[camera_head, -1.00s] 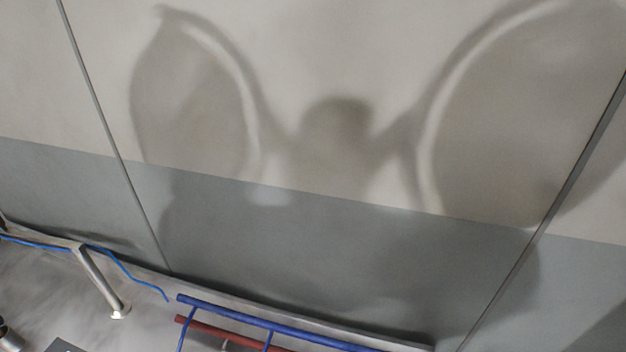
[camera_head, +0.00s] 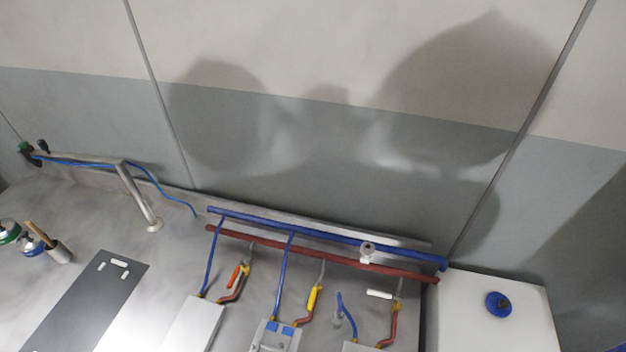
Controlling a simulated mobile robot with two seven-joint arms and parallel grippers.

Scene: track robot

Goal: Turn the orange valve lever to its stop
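The orange valve lever (camera_head: 235,275) sits on a short branch below the red pipe (camera_head: 320,257), left of the yellow lever (camera_head: 314,299). Neither of my grippers is in view; only arm-shaped shadows show on the wall.
A blue pipe (camera_head: 320,234) runs above the red one. A white lever (camera_head: 380,294) is farther right, then a white box with a blue knob (camera_head: 498,305).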

